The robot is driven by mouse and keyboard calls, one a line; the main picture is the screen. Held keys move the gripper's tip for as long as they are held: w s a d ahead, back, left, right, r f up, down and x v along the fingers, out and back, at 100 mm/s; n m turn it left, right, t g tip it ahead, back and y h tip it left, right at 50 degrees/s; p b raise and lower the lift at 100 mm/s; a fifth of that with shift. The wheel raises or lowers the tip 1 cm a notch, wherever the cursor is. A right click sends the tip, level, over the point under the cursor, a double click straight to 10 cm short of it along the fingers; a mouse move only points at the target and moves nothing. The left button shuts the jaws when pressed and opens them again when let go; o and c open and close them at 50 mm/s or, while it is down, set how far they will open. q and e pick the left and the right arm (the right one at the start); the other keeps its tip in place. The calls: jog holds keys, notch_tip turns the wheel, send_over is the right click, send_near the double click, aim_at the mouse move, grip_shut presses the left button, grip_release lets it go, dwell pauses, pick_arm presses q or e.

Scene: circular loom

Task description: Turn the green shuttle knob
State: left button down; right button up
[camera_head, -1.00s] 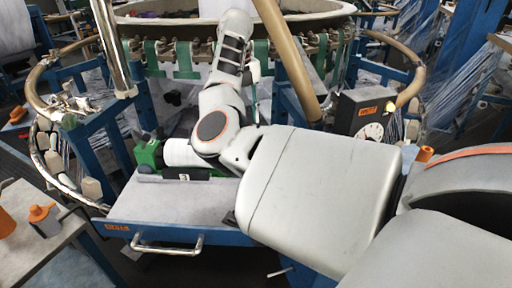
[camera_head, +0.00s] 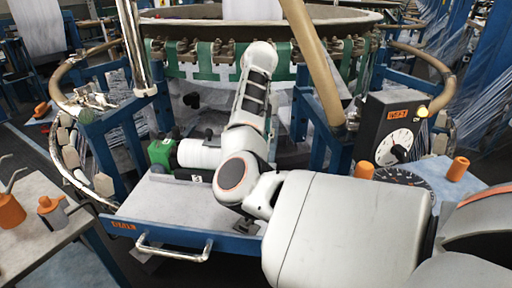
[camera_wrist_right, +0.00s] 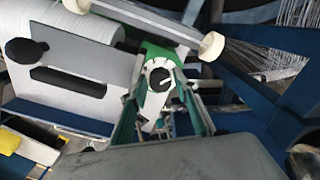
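A green shuttle part (camera_head: 162,153) sits left of a white yarn spool (camera_head: 199,153) at the loom's front in the head view. In the right wrist view, a white round knob with a black centre (camera_wrist_right: 159,79) is mounted on a green body (camera_wrist_right: 166,53), beside the white spool (camera_wrist_right: 70,26). My right arm reaches past the spool's right side in the head view; its gripper is hidden there. My left gripper is out of view.
The loom ring (camera_head: 205,30) stands behind. A grey tray (camera_head: 150,200) with a metal handle lies in front of the shuttle. A dial box (camera_head: 394,125) stands at right. A side table (camera_head: 22,240) with orange items is at left.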

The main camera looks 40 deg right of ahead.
jog(key=c, duration=0.8)
jog(key=shift+c, duration=0.2)
jog(key=shift+m, duration=0.3)
jog(key=m+p, duration=0.1)
jog(key=m, duration=0.1)
jog(key=shift+r+m, duration=0.1)
jog(key=shift+m, duration=0.3)
jog(key=m+p, duration=0.1)
jog(key=m, duration=0.3)
jog(key=shift+m, duration=0.3)
jog(key=m, duration=0.4)
jog(key=shift+f, duration=0.2)
jog(key=shift+m, duration=1.9)
